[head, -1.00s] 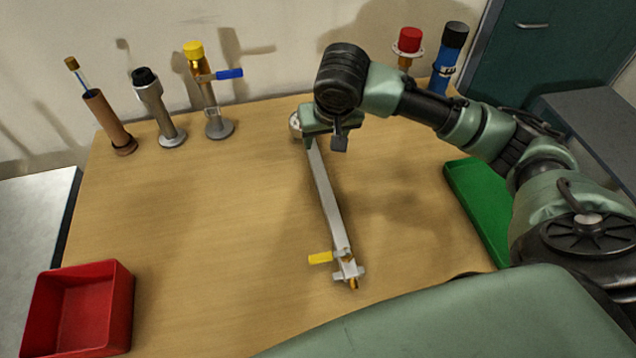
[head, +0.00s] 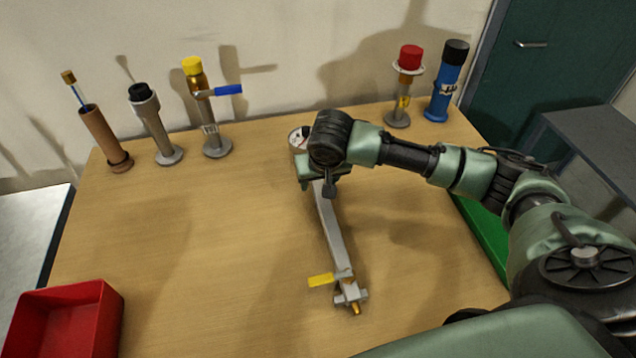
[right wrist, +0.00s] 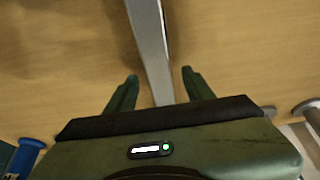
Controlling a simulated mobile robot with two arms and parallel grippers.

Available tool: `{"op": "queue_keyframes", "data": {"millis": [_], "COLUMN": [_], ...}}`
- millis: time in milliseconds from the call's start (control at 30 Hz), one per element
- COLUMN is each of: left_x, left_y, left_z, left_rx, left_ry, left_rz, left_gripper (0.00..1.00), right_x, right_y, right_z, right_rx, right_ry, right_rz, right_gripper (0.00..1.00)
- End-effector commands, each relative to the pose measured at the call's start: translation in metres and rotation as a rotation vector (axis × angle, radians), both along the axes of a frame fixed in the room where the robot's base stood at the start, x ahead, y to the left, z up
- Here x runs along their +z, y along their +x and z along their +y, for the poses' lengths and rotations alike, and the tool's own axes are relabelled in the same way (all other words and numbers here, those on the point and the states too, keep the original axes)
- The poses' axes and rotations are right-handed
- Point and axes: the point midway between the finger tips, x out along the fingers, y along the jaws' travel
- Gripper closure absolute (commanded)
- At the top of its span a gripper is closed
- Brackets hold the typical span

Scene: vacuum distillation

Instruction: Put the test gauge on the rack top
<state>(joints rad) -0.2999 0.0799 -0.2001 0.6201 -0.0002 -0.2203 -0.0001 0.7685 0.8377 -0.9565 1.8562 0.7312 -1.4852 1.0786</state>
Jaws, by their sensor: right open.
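A round, pale dial (head: 299,139), which looks like the test gauge, is at the far end of a long grey metal bar (head: 332,230) on the wooden table. My right wrist partly hides the dial. The bar has a yellow lever (head: 321,280) and a brass tip at its near end. My right gripper (head: 328,185) is over the bar's far part. In the right wrist view, its two open fingers (right wrist: 160,76) stand on either side of the bar (right wrist: 150,40), with gaps. Which thing is the rack top I cannot tell. My left gripper is not in view.
A brown tube holder (head: 104,135), a black-capped metal cylinder (head: 154,125) and a yellow-capped fitting (head: 203,110) stand at the back left. A red-capped fitting (head: 403,95) and blue cylinder (head: 444,88) stand back right. A red bin (head: 65,300) is front left, a green tray (head: 482,235) right.

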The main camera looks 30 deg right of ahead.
Motion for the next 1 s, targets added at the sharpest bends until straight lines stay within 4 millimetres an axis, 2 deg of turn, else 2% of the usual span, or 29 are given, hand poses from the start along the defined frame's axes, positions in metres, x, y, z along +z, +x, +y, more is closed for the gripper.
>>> {"op": "queue_keyframes", "data": {"millis": [200,267,400,1000], "left_x": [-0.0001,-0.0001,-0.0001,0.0], "left_y": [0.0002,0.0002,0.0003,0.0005], "left_z": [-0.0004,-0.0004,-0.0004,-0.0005], "left_rx": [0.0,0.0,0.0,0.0], "left_ry": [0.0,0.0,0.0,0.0], "left_rz": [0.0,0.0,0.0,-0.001], "left_gripper": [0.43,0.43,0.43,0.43], "right_x": [-0.0012,-0.0011,-0.001,-0.0004], "right_y": [0.0003,0.0004,0.0003,0.0005], "right_z": [0.0,0.0,0.0,-0.0002], "right_rx": [0.001,0.001,0.001,0.0], "right_ry": [0.0,0.0,0.0,0.0], "right_rz": [0.0,0.0,0.0,-0.001], "right_gripper": [0.47,0.61,1.0,1.0]}}
